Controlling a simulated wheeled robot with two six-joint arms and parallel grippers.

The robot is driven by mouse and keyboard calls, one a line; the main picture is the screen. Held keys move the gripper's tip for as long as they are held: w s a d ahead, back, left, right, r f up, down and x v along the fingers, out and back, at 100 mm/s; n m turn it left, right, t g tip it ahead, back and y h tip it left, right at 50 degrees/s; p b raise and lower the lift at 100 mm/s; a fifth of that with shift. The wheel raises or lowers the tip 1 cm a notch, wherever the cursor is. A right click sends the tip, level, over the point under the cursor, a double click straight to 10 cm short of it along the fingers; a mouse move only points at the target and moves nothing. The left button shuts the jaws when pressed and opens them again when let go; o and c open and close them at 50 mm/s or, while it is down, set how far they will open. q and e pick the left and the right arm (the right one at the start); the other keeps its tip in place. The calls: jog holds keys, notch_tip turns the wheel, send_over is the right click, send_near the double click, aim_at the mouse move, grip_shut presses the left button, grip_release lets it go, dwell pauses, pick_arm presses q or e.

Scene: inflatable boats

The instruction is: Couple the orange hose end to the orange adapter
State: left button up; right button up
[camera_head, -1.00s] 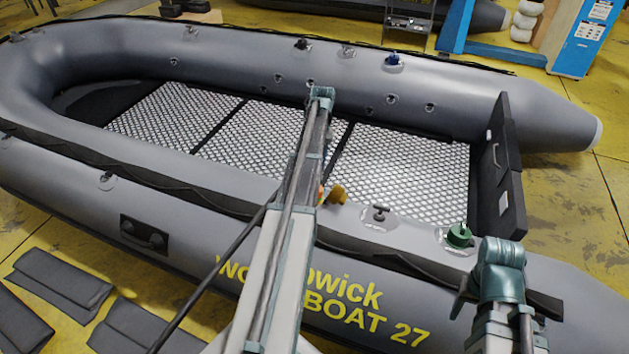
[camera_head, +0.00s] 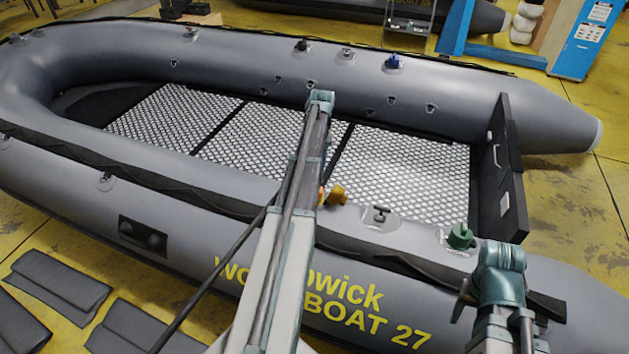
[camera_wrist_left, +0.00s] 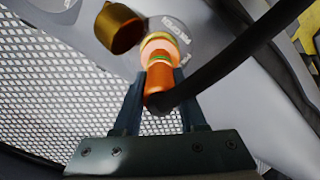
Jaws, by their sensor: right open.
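The orange hose end (camera_wrist_left: 158,85) sits between the fingers of my left gripper (camera_wrist_left: 162,92) in the left wrist view, with the fingers against its sides. The black hose (camera_wrist_left: 235,58) curves away from it to the upper right. Just beyond it, in line with it, is the orange adapter (camera_wrist_left: 159,46), with a green band where the two meet; whether they are locked cannot be told. A gold-orange cap (camera_wrist_left: 118,28) is beside the adapter; it also shows in the head view (camera_head: 338,194). My right gripper (camera_head: 463,300) is open and empty, partly hidden by my arm.
The grey boat (camera_head: 180,213) has a mesh floor (camera_head: 400,165). A green valve cap (camera_head: 460,236) stands on the near tube, close to my right arm. A blue cap (camera_head: 393,61) is on the far tube. Dark pads (camera_head: 60,285) lie on the yellow floor.

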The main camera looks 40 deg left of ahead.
pick_arm(q)
jog(key=o, duration=0.5)
jog(key=shift+r, duration=0.15)
jog(key=d+p+v, duration=0.1)
jog(key=p+v, duration=1.2)
jog(key=shift+a+r+p, duration=0.3)
jog(key=shift+a, duration=0.15)
